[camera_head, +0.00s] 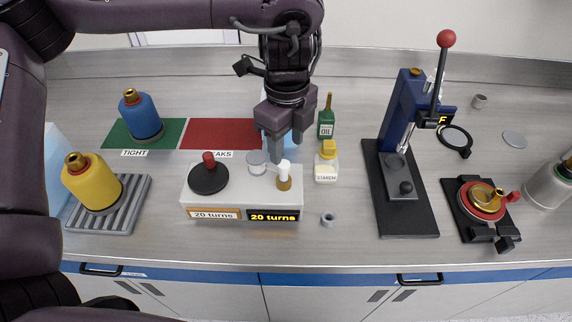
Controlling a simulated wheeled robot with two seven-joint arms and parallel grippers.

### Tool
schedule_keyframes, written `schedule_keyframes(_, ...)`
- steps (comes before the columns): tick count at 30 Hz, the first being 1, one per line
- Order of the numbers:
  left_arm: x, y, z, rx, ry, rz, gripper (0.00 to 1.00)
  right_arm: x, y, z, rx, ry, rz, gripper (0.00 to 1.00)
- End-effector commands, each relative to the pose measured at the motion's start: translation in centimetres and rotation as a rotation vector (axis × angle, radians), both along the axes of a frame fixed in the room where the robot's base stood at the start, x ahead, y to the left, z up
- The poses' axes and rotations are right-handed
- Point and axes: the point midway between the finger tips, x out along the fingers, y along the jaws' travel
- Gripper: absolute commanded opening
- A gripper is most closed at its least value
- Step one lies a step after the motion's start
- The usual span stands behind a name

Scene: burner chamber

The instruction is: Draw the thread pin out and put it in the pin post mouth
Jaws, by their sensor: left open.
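The piece that looks like the thread pin (283,178) has a white top and a brass lower part. It stands upright at the right end of a white box (232,194) with "20 turns" labels. My left gripper (286,148) points down just above and behind it, open, with nothing seen between its fingers. I cannot tell whether a finger touches the pin. A short grey hollow post (328,219) stands on the bench right of the box, its mouth up; it may be the pin post. My right gripper is not in view.
The box also bears a black disc with a red knob (208,177) and a grey disc (257,162). A starch bottle (326,165) and green oil bottle (326,122) stand close right. A blue lever press (398,110) stands farther right. Bench in front is clear.

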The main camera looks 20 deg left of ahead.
Motion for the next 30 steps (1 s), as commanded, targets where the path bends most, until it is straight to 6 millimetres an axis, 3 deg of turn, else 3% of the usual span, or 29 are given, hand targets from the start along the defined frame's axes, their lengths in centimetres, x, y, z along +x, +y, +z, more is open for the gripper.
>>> schedule_keyframes(16,-0.1,0.7,-6.7,0.003,0.003,0.001,0.49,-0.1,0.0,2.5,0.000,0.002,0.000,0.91)
schedule_keyframes(25,0.0,0.7,-7.5,0.001,0.000,0.001,0.49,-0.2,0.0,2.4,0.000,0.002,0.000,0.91)
schedule_keyframes(30,0.0,0.7,-7.4,0.001,0.000,0.000,0.28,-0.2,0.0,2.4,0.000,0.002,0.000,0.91)
